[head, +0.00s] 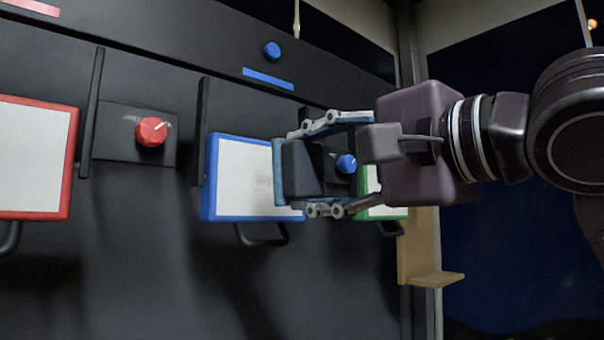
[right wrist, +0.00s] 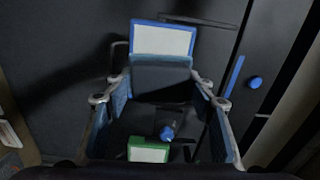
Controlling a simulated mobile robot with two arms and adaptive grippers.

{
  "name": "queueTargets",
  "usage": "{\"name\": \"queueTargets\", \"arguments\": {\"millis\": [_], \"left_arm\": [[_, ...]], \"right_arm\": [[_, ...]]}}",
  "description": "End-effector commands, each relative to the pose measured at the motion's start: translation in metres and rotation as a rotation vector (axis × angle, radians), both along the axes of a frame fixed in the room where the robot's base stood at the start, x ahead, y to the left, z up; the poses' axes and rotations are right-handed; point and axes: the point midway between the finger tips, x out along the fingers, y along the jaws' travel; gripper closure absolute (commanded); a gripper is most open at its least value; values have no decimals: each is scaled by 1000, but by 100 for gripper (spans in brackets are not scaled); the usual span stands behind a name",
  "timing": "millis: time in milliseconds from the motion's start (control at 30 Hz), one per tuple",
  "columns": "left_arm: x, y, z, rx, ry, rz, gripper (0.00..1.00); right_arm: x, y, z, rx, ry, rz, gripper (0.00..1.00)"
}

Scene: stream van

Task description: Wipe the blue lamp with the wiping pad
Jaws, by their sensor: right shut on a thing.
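The blue lamp (head: 238,165) is a white panel in a blue frame on the dark wall, left of my right gripper in the head view. Faint grey smudges show on its white face. My right gripper (head: 302,170) is shut on the wiping pad (head: 280,172), a dark block with a grey-blue front face. The pad overlaps the lamp's right part in the head view; I cannot tell whether they touch. In the right wrist view the pad (right wrist: 160,78) hides the lower edge of the lamp (right wrist: 163,40). My left gripper is not in view.
A red-framed panel (head: 35,160) and a red knob (head: 151,131) are at left. A green-framed panel (head: 385,211) and a blue knob (head: 346,163) are partly behind my gripper. A handle (head: 262,240) juts below the blue lamp. Dark upright ribs separate the panels.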

Motion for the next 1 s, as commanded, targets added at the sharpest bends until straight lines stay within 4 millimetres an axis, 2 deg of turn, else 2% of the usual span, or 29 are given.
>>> {"name": "queueTargets", "arguments": {"millis": [533,1000], "left_arm": [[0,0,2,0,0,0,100],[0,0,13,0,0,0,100]], "right_arm": [[3,2,1,0,1,0,69],[41,31,1,0,2,2,69]]}}
